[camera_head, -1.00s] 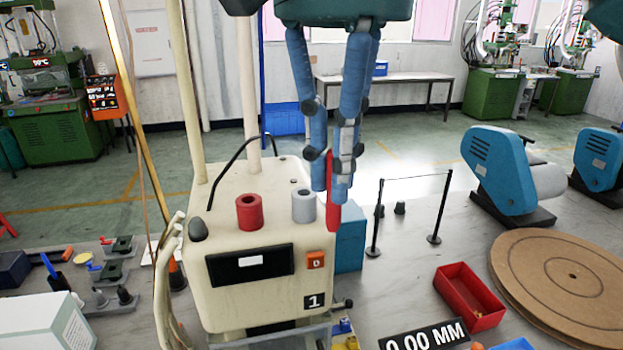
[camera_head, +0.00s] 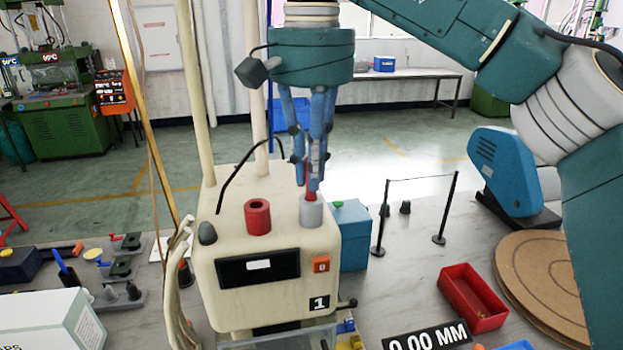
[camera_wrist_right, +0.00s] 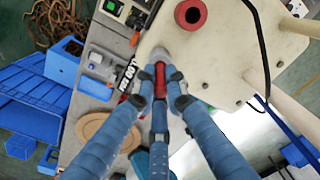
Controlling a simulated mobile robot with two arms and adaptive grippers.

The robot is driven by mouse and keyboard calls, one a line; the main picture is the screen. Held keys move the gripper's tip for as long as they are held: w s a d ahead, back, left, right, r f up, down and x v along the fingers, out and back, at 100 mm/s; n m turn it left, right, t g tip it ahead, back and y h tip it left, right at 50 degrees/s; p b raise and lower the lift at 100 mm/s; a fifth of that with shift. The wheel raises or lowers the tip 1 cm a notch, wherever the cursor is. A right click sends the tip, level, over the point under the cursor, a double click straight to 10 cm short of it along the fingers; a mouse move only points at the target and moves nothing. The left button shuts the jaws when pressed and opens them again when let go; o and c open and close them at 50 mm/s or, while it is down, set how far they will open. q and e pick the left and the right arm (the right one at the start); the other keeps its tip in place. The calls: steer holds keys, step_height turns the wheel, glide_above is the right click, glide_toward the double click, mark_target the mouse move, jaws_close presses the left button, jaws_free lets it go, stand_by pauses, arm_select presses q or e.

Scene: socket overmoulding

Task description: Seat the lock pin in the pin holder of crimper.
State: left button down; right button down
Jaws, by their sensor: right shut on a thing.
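The red lock pin (camera_head: 311,187) hangs upright in my right gripper (camera_head: 312,172), whose blue fingers are shut on it. The crimper (camera_head: 270,218) is a cream box with a grey cylinder (camera_head: 311,213) and a red hollow cylinder (camera_head: 257,216) on top. The pin's lower end is at the top of the grey cylinder; I cannot tell whether it is inside. In the right wrist view the pin (camera_wrist_right: 160,76) lies between the fingertips, in line with the grey cylinder (camera_wrist_right: 159,55). The red hollow cylinder (camera_wrist_right: 191,14) is beside it, empty. My left gripper is not in view.
A black cable (camera_head: 240,175) arches over the crimper's back left, with tall cream posts behind. A teal box (camera_head: 352,240) stands at its right. A red tray (camera_head: 472,298) and a brown disc (camera_head: 545,265) are further right on the bench.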

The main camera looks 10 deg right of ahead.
steer(key=shift+w+f, duration=0.15)
steer(key=shift+f, duration=0.6)
steer(key=shift+f, duration=0.15)
steer(key=c, duration=1.8)
jaws_free()
steer(key=r, duration=0.2)
steer(key=r+p, duration=0.1)
steer(key=r, duration=0.5)
steer(key=shift+s+p, duration=0.25)
steer(key=shift+p, duration=0.15)
steer(key=shift+w+f, duration=0.1)
